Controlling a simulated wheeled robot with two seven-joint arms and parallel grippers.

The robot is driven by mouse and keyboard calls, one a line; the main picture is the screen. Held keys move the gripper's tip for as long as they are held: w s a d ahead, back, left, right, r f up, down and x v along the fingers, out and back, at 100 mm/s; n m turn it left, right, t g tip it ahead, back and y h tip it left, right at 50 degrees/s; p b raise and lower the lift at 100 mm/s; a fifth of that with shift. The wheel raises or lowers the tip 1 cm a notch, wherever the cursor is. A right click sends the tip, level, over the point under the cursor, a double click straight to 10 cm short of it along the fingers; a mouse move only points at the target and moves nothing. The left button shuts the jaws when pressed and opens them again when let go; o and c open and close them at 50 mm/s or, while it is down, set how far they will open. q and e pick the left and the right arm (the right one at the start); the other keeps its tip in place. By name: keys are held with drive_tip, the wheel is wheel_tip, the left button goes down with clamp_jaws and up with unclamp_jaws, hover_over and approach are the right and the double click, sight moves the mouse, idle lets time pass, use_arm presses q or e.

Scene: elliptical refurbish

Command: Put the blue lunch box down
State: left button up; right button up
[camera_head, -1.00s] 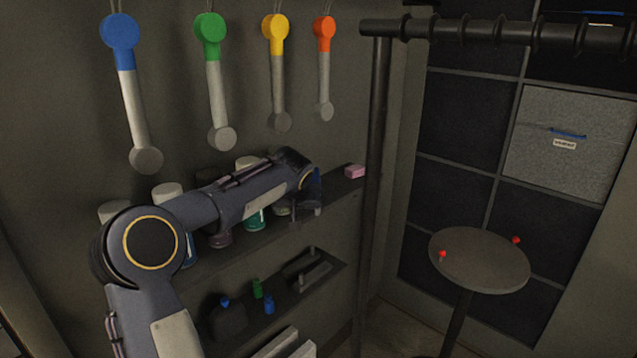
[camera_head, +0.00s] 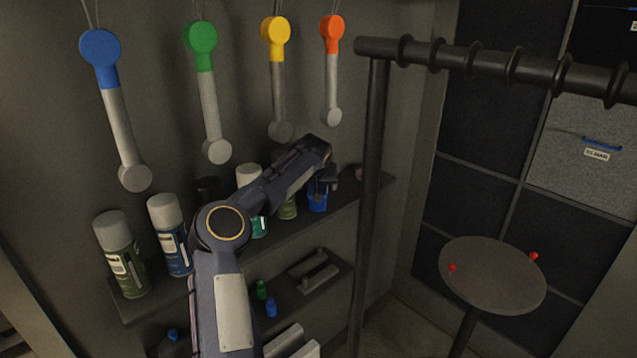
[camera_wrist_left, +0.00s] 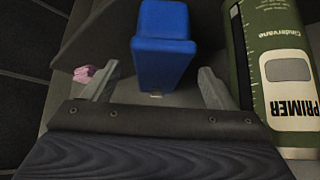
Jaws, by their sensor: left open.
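The blue lunch box (camera_head: 317,198) stands on the upper shelf, to the right of the spray cans in the head view. In the left wrist view the blue box (camera_wrist_left: 163,50) is between the two fingers of my left gripper (camera_wrist_left: 155,88), with a gap on each side. My left gripper (camera_head: 322,190) is open around the box and partly covers it in the head view. The box's underside contact with the shelf is hard to see. My right gripper is not in view.
Spray cans, one a green primer can (camera_wrist_left: 282,70), stand close beside the box. A pink block (camera_wrist_left: 85,73) lies on the other side. A dark rail post (camera_head: 369,200) rises in front of the shelf. A round table (camera_head: 490,275) stands at right.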

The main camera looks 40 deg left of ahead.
use_arm(q)
drive_tip(key=shift+w+a+r+p, duration=0.2)
drive_tip(key=shift+w+a+p, duration=0.15)
drive_tip(key=shift+w, duration=0.2)
drive_tip(key=shift+w+a+f, duration=0.15)
drive_tip(key=shift+w+a, duration=0.2)
drive_tip(key=p+x, duration=0.2)
drive_tip(key=x, duration=0.2)
drive_tip(key=shift+w+a+f+p, duration=0.15)
drive_tip(key=shift+w+f+p, duration=0.05)
drive_tip(key=shift+p, duration=0.2)
drive_tip(key=shift+f, duration=0.2)
drive_tip(key=shift+a, duration=0.1)
drive_tip(key=c, duration=1.5)
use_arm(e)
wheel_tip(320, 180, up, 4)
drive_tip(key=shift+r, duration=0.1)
